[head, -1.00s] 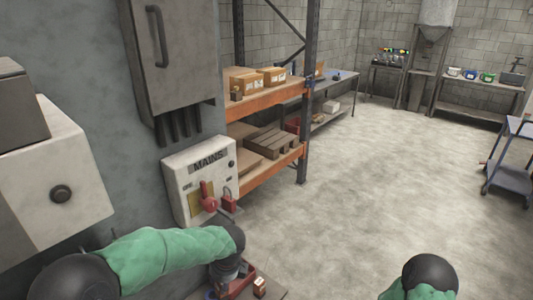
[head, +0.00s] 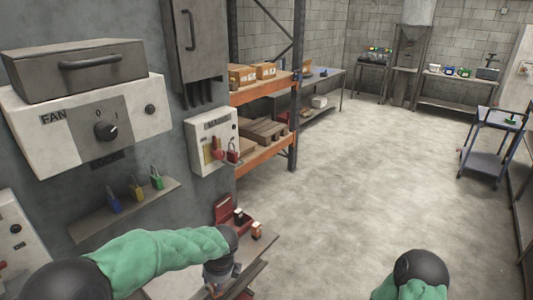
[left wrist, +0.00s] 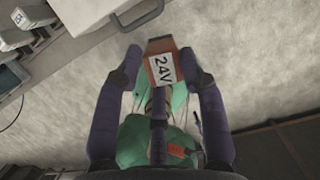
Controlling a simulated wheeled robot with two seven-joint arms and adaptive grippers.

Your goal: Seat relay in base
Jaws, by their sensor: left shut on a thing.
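The relay (left wrist: 162,70) is an orange-brown block with a white label reading 24V. It shows in the left wrist view between the two dark fingers of my left gripper (left wrist: 165,62), which is shut on it. In the head view my left gripper (head: 220,284) is low in the picture, over the near edge of a bench, and the relay cannot be made out there. Two small blocks, one dark and white (head: 239,217) and one orange-brown (head: 257,230), stand by a red case (head: 223,208) beyond the gripper. I cannot identify the base. My right gripper is out of view.
A grey bench top (head: 259,268) lies beside my left gripper. On the wall are a FAN switch box (head: 75,125), a ledge with padlocks (head: 125,208) and a white box with red handle (head: 211,140). Open floor (head: 350,180) lies to the right.

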